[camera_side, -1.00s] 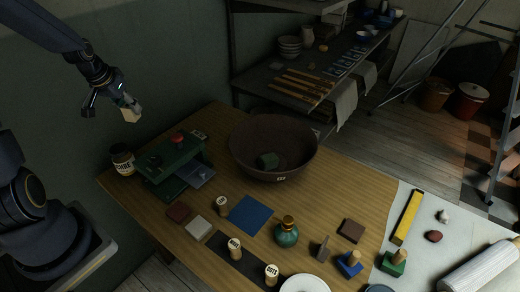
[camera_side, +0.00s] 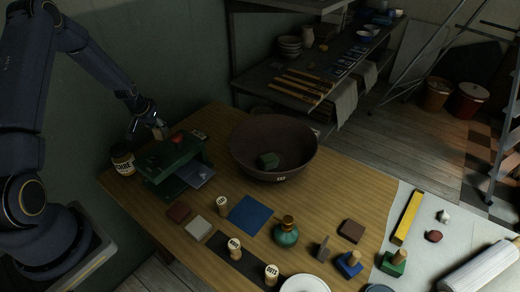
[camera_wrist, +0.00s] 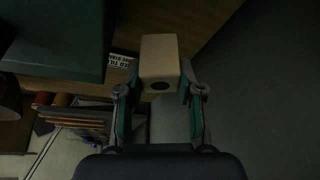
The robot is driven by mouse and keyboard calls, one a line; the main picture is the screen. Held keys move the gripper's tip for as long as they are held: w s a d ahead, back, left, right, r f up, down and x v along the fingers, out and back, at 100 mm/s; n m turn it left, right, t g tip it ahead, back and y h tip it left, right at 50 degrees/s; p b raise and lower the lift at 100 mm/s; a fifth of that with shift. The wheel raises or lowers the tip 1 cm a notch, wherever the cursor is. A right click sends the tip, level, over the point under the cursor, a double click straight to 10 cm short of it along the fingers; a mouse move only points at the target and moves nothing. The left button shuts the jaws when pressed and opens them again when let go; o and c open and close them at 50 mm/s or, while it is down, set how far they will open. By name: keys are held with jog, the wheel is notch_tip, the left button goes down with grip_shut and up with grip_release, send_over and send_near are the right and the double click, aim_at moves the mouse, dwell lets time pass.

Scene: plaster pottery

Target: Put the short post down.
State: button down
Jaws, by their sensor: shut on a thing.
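The short post (camera_wrist: 160,55) is a pale beige block with a dark round hole in its near end, in the wrist view. My gripper (camera_wrist: 160,88) is shut on it, with one finger on each side. In the side view my gripper (camera_side: 146,127) is at the back left of the table, behind the green press (camera_side: 172,163). The post (camera_side: 159,131) shows there dimly beside the press's red knob. I cannot tell whether the post touches the table, because the press hides what is below it.
A jar (camera_side: 122,160) stands left of the press, and a small printed card (camera_side: 199,135) lies behind it. A large brown bowl (camera_side: 272,148) holds a green block.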

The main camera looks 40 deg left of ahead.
jog(key=w+f, duration=0.1)
jog(key=w+a+f, duration=0.1)
jog(key=f, duration=0.2)
jog(key=shift+w+a, duration=0.3)
jog(key=shift+w, duration=0.1)
jog(key=shift+w+a+f, duration=0.1)
jog(key=shift+w+f, duration=0.05)
jog(key=shift+f, duration=1.55)
jog(key=c, duration=0.7)
grip_release()
jog(key=shift+f, duration=0.15)
